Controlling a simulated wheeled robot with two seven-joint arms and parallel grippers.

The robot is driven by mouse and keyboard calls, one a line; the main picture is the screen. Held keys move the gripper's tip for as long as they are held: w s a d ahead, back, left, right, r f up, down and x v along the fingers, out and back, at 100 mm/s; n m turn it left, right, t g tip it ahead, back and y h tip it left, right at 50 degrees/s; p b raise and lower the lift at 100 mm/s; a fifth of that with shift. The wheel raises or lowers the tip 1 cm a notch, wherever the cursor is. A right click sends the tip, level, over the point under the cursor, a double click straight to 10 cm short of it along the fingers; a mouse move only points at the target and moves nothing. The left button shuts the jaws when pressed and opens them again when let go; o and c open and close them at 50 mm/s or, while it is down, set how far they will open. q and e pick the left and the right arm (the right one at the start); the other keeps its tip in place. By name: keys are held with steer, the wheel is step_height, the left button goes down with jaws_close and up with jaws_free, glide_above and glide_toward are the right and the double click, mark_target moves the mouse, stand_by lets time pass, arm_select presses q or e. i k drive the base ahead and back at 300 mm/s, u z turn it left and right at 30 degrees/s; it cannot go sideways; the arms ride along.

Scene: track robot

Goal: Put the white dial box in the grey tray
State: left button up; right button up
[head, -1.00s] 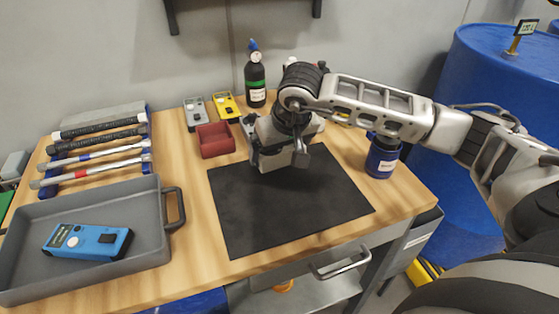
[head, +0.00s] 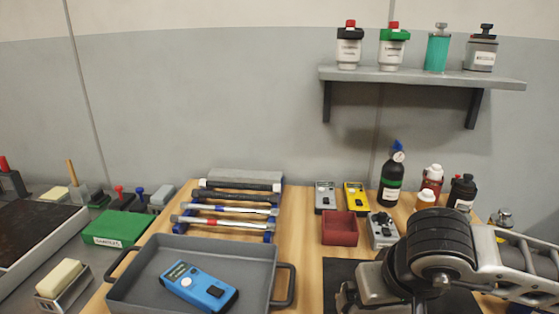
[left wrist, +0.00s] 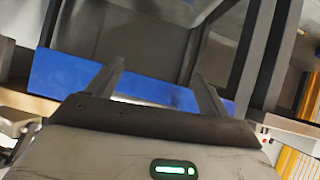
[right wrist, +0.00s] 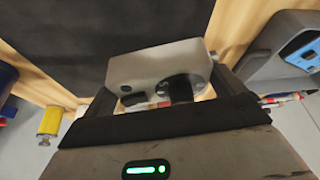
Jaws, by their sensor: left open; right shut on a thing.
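My right gripper (right wrist: 165,84) is shut on the white dial box (right wrist: 148,65), a pale box with a black dial and a dark window. The dark mat shows behind it; I cannot tell how high it is held. In the head view my right arm hides the box. The grey tray (head: 142,264) stands on the bench at lower left, with a blue meter (head: 200,288) lying in it. The tray also shows at the right of the right wrist view (right wrist: 262,72). My left gripper (left wrist: 160,76) is open and empty, with dark frames and a blue panel beyond it.
A red bin (head: 340,229), a grey dial box (head: 383,231), grey and yellow meters (head: 356,197) and several bottles stand behind the dark mat (head: 338,271). A tool rack (head: 228,205) stands behind the tray. Bare wood lies between tray and mat.

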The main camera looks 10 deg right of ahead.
mark_target(236, 274)
steer(key=k, duration=1)
steer(key=u, duration=1.65)
steer(key=i, duration=0.8)
steer(key=z, duration=1.6)
steer(key=i, duration=0.5)
steer(key=u, duration=0.05)
